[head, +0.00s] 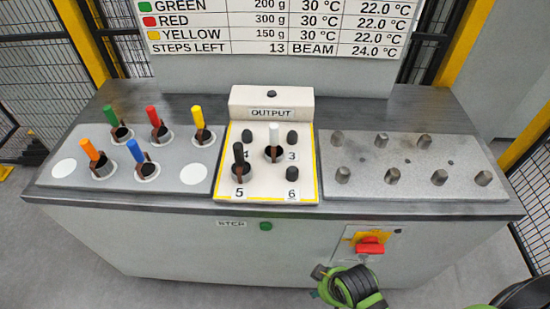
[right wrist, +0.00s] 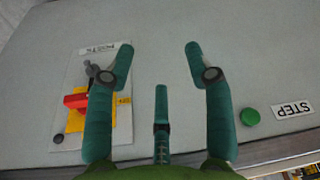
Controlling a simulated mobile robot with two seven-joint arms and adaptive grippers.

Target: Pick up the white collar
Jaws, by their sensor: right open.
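The white collar (head: 274,136) stands upright in the output block (head: 258,198), in its upper middle part; only its white upright handle and dark ring base show clearly. A black collar (head: 238,154) stands to its left at the position marked 5. My right gripper (head: 338,284) is low in front of the cabinet, below the red switch and well apart from the white collar. In the right wrist view, its green fingers (right wrist: 160,58) are spread with nothing between them, facing the cabinet front. My left gripper is not in view.
The left plate (head: 128,188) holds green, red, yellow, orange and blue collars. The right plate (head: 410,185) has several bare metal pegs. A red switch (head: 370,244) and green STEP button (head: 266,226) are on the cabinet front. A sign (head: 270,20) stands behind.

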